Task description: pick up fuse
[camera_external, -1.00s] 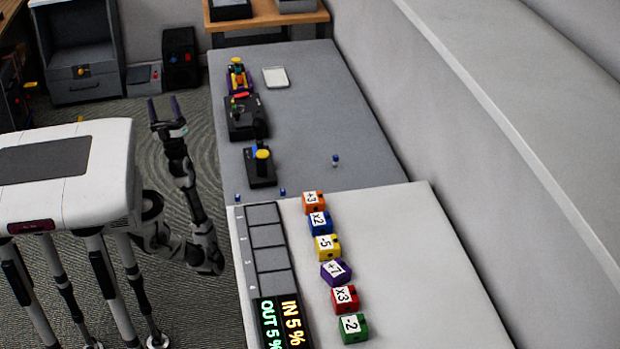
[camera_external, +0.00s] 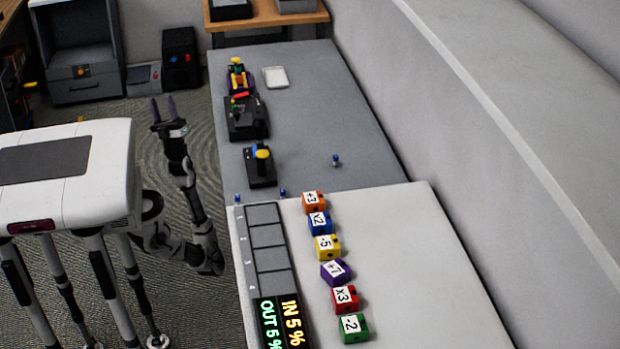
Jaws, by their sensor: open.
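I cannot tell for sure which thing is the fuse. A small blue-topped peg (camera_external: 336,160) stands alone on the dark grey table, right of its middle. Two similar small blue pieces, one (camera_external: 283,192) and another (camera_external: 238,198), are by the near edge of the dark grey table, where it meets the light table. My gripper (camera_external: 163,100) is open and empty, its dark fingers pointing up. It is raised left of the grey table, well apart from all these pieces.
The dark grey table (camera_external: 320,110) also holds a black joystick box (camera_external: 260,170), other black devices (camera_external: 245,115) and a white pad (camera_external: 275,77). The light table (camera_external: 420,260) bears a numbered slot panel (camera_external: 268,235) and several coloured blocks (camera_external: 328,247). A wall rises at right.

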